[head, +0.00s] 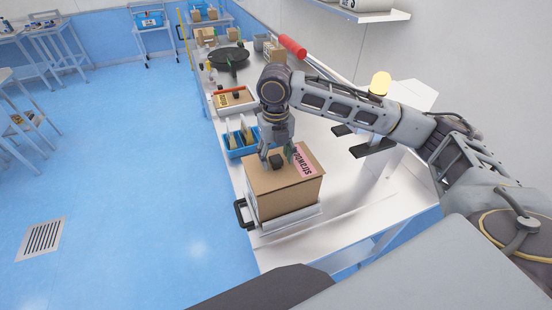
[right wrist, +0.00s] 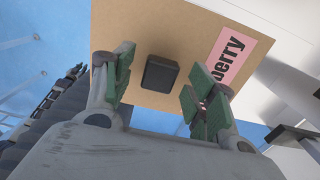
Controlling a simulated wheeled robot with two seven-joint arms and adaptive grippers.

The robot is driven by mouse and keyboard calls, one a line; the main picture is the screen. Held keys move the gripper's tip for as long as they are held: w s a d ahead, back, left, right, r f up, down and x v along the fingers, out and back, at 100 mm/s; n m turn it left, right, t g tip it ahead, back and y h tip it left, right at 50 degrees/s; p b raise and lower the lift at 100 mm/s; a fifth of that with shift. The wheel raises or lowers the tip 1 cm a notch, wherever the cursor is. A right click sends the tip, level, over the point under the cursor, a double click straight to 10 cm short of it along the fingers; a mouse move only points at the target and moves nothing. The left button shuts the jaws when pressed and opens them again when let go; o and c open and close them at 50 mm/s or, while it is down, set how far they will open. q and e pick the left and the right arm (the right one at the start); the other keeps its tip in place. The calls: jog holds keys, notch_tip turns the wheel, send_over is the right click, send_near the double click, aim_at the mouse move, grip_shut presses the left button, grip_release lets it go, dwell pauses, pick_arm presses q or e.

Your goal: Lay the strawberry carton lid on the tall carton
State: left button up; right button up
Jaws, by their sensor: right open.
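The strawberry carton lid (head: 262,180) is a flat tan board with a pink strawberry label and a black knob (head: 276,160). It lies on top of the tall carton (head: 290,202), a brown box near the table's front end. My right gripper (head: 277,152) is above the lid, pointing down. In the right wrist view the lid (right wrist: 190,30) fills the upper middle, and the open green-padded fingers of my right gripper (right wrist: 162,88) stand on either side of the knob (right wrist: 160,74), with gaps to it.
The carton stands on a white tray (head: 285,222) with a black handle (head: 240,213). A dark round pan (head: 230,58) lies farther back.

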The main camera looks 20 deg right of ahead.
notch_tip(320, 180, up, 10)
jog(key=shift+r, duration=0.2)
dwell(0.3)
dwell(0.5)
